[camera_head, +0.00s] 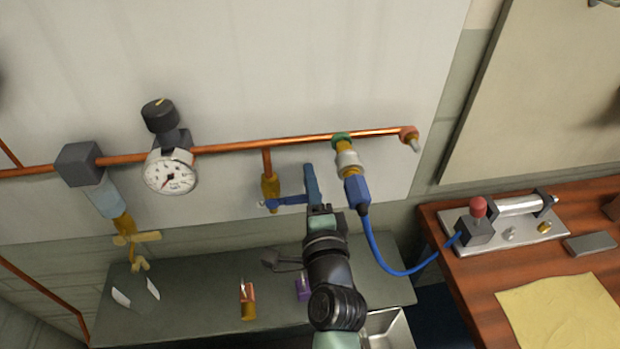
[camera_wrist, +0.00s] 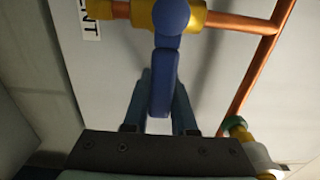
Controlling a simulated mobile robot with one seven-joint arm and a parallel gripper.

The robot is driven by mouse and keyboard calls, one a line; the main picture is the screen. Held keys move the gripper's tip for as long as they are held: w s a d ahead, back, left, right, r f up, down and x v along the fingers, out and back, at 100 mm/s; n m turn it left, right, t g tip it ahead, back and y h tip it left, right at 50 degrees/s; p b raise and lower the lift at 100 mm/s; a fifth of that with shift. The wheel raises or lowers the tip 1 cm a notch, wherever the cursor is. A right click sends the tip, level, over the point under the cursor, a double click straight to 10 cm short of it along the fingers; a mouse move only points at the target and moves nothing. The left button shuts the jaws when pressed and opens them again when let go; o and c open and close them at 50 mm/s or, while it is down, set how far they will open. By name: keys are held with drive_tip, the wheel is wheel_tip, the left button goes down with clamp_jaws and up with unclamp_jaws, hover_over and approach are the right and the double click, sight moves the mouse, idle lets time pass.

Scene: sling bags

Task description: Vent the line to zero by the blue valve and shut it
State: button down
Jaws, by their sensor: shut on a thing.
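The vent valve (camera_head: 269,187) is a brass body on a short copper branch below the main pipe. Its blue handle (camera_head: 287,201) points right, crosswise to the branch. My gripper (camera_head: 313,190) is shut on the handle's outer end. In the wrist view the blue handle (camera_wrist: 166,60) runs down between the fingers of my gripper (camera_wrist: 161,100), and part of the valve's brass body (camera_wrist: 142,13) shows behind it. The white round gauge (camera_head: 170,173) hangs from the pipe at left; its needle seems to lie toward the lower left, too small to read surely.
A black regulator knob (camera_head: 160,115) sits above the gauge. A coupling with a blue plug (camera_head: 356,190) and blue hose (camera_head: 385,262) hangs close to the right of my gripper. A grey shelf (camera_head: 200,310) lies below. A wooden bench (camera_head: 480,285) stands at right.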

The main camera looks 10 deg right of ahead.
drive_tip(key=shift+f, duration=0.15)
drive_tip(key=c, duration=0.7)
unclamp_jaws()
drive_tip(key=shift+s+b, duration=1.3)
drive_tip(key=shift+s, duration=5.2)
